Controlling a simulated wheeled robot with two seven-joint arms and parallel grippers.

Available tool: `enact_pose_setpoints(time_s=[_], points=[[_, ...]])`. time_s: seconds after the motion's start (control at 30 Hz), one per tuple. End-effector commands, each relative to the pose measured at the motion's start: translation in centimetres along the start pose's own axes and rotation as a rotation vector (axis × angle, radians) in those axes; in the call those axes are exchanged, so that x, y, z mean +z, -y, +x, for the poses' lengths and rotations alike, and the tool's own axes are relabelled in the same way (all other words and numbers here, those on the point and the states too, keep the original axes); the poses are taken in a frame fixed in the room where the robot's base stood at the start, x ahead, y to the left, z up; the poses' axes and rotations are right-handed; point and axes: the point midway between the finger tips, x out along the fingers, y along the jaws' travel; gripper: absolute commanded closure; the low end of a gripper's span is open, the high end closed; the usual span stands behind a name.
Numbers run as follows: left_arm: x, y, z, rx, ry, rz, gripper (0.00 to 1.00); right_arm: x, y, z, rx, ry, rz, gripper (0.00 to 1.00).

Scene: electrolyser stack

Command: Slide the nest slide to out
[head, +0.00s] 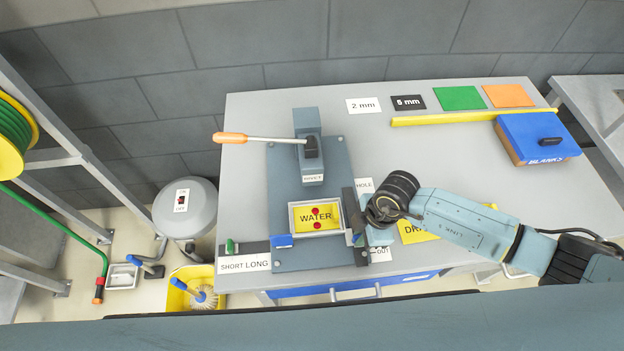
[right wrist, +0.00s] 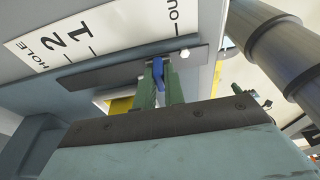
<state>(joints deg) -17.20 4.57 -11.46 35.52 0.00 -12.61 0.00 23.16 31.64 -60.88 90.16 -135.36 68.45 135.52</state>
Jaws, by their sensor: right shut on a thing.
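The nest slide's blue knob (right wrist: 158,74) shows between the green fingers of my right gripper (right wrist: 163,82) in the right wrist view. The fingers are shut on it. The knob stands at a dark slotted rail (right wrist: 110,68) beside a scale (right wrist: 75,37) marked HOLE, 2, 1 and OUT, nearer the OUT end. In the head view my right gripper (head: 358,238) is at the right side of the press, beside the framed nest with the yellow WATER plate (head: 318,217). My wrist hides much of the rail there. My left gripper is out of view.
The press lever (head: 255,139) with an orange grip reaches left above the nest. A BLANKS box (head: 538,138) and yellow bar (head: 470,117) lie at the back right.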

Motion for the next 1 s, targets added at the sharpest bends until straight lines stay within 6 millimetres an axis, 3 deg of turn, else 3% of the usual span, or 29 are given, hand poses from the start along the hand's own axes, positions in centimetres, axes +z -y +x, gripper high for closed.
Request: enact_pose_setpoints(time_s=[0.7,0.73,1.0], points=[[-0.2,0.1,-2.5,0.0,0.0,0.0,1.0,0.0,3.0,0.0,-0.005,0.002,0.0,1.0],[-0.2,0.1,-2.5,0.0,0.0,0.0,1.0,0.0,3.0,0.0,-0.005,0.002,0.0,0.88],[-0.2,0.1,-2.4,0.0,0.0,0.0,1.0,0.0,2.8,0.1,-0.002,0.001,0.0,0.56]])
